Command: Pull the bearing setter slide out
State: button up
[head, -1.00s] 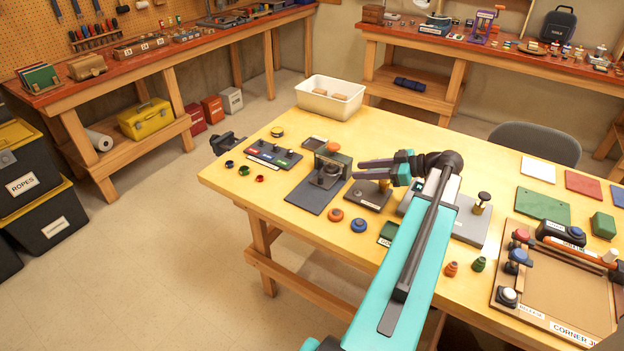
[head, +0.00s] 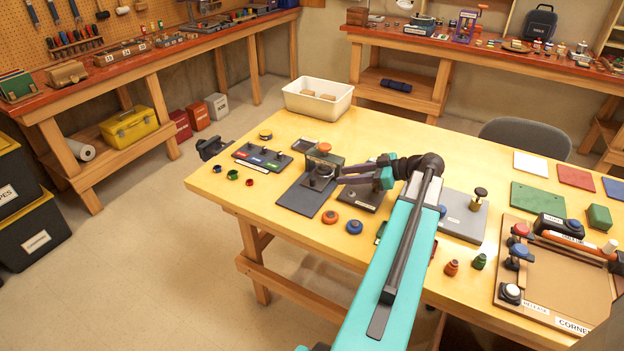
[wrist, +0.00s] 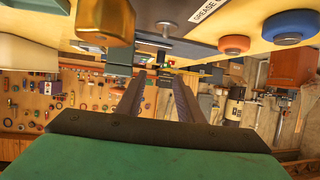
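The unit I take for the bearing setter (head: 322,174) stands near the table's left end. It has a dark flat plate (head: 301,197) in front, a grey-green block behind and an orange knob (head: 324,148) on top. My gripper (head: 339,175) is level and points left, its fingertips at the right edge of this unit in the head view. I cannot tell whether they touch it. In the wrist view, which is upside down, the two dark fingers (wrist: 158,85) stand apart with nothing between them. A brass-coloured part (wrist: 103,20) is close above the left finger.
A dark strip with coloured labels (head: 262,157) is to the left, a white bin (head: 318,98) behind. A grey plate with a knob (head: 462,216) is right of my arm.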

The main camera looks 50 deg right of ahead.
aim_at(314, 179)
jog(key=p+x, duration=0.3)
jog(key=x, duration=1)
jog(key=shift+f+p, duration=0.15)
jog(key=shift+p, duration=0.2)
grip_shut()
